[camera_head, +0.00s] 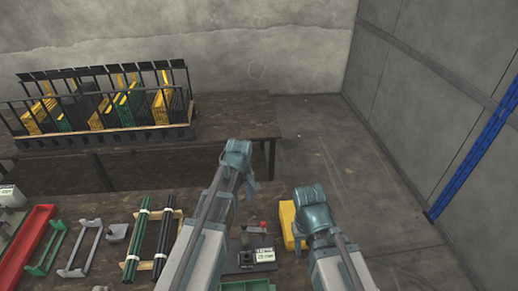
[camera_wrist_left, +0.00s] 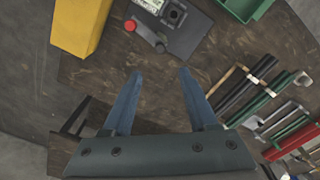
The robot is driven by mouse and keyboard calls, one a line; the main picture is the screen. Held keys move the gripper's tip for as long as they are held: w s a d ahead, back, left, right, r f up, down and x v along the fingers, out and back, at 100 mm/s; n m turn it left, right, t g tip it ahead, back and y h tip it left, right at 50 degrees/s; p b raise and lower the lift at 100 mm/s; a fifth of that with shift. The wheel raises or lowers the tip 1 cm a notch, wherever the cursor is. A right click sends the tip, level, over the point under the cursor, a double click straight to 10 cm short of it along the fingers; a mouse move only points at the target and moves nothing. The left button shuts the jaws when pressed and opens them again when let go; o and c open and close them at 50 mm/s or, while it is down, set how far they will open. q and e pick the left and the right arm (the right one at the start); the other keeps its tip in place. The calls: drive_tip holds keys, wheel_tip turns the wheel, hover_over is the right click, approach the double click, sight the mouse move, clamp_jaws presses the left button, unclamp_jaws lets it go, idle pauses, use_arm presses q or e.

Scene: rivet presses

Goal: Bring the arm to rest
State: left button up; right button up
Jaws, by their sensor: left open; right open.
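My left arm (camera_head: 205,235) reaches forward over the near bench. Its gripper (camera_head: 252,190) hangs beyond the bench's machine. In the left wrist view the two blue fingers of this gripper (camera_wrist_left: 161,72) are spread apart with nothing between them, and the dark wooden bench top shows beyond them. My right arm shows at the lower right, folded short; its gripper end (camera_head: 312,215) is beside a yellow block, its fingers mostly hidden.
The yellow block (camera_head: 287,222) also shows in the left wrist view (camera_wrist_left: 80,22). A small press with a red knob (camera_wrist_left: 130,25) stands beside it. Green and black rods (camera_head: 138,240), brackets and a red tray (camera_head: 28,245) lie left. A rack of bins (camera_head: 105,100) stands on the back table.

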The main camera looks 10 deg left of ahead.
use_arm(q)
drive_tip(key=s+d+f+m+b, duration=0.3)
drive_tip(key=s+d+m, duration=0.2)
drive_tip(key=s+m, duration=0.2)
drive_tip(key=s+d+f+m+y+b, duration=0.1)
drive_tip(key=s+d+f+m+b, duration=0.3)
drive_tip(key=s+m, duration=0.3)
drive_tip(key=shift+s+d, duration=0.45)
drive_tip(key=shift+d, duration=0.25)
use_arm(e)
wheel_tip(320, 180, down, 7)
drive_tip(key=shift+s+f, duration=0.1)
